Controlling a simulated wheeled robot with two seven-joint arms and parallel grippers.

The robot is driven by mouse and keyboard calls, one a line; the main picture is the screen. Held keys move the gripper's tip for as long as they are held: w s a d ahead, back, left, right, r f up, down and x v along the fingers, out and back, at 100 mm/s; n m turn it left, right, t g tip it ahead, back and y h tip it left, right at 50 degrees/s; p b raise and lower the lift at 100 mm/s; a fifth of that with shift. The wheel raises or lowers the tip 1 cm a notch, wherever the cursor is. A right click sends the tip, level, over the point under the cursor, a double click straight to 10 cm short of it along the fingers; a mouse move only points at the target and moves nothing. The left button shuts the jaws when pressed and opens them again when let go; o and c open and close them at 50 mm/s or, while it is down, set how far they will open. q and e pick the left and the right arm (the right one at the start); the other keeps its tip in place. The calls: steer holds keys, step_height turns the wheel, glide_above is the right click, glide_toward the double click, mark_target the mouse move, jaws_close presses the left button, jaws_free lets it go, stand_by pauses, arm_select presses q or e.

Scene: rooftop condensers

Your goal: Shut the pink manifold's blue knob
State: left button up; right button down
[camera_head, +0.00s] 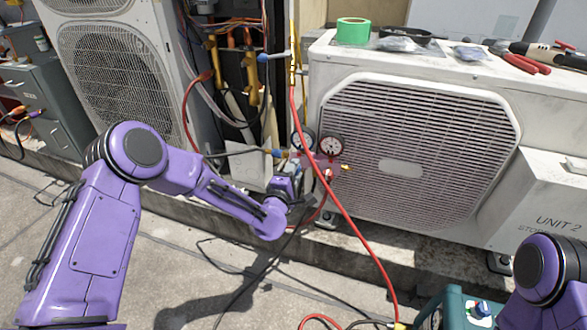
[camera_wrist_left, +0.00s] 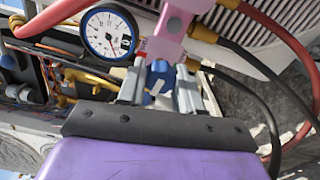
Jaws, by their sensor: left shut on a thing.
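The pink manifold (camera_head: 318,160) hangs in front of the right-hand condenser, with a white-faced gauge (camera_head: 329,145) at its top and a second gauge (camera_head: 303,138) beside it. In the left wrist view the pink manifold body (camera_wrist_left: 165,42) and one gauge (camera_wrist_left: 109,34) are close ahead. My left gripper (camera_head: 287,178) reaches the manifold's lower left side. In the left wrist view its two fingers (camera_wrist_left: 160,84) are closed around the blue knob (camera_wrist_left: 159,70), which they partly hide. My right gripper is out of view.
A red hose (camera_head: 345,210) runs down in front of the manifold, and dark hoses lie on the paving. Green tape (camera_head: 353,31) and hand tools stand on the white condenser (camera_head: 340,65). A teal machine (camera_head: 455,310) is at lower right. Open paving lies between.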

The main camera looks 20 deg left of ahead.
arm_select(q)
steer(key=m+p, duration=0.1)
steer(key=m, duration=0.3)
steer(key=shift+m+p, duration=0.3)
steer(key=m+p, duration=0.1)
steer(key=m, duration=0.3)
steer(key=shift+m, duration=0.3)
steer(key=shift+a+f+m+p, duration=0.1)
steer(key=shift+m+p, duration=0.4)
steer(key=shift+m, duration=1.3)
steer(key=shift+f+m+p, duration=0.1)
steer(key=shift+m+p, duration=0.4)
steer(key=shift+m, duration=1.3)
steer(key=o, duration=1)
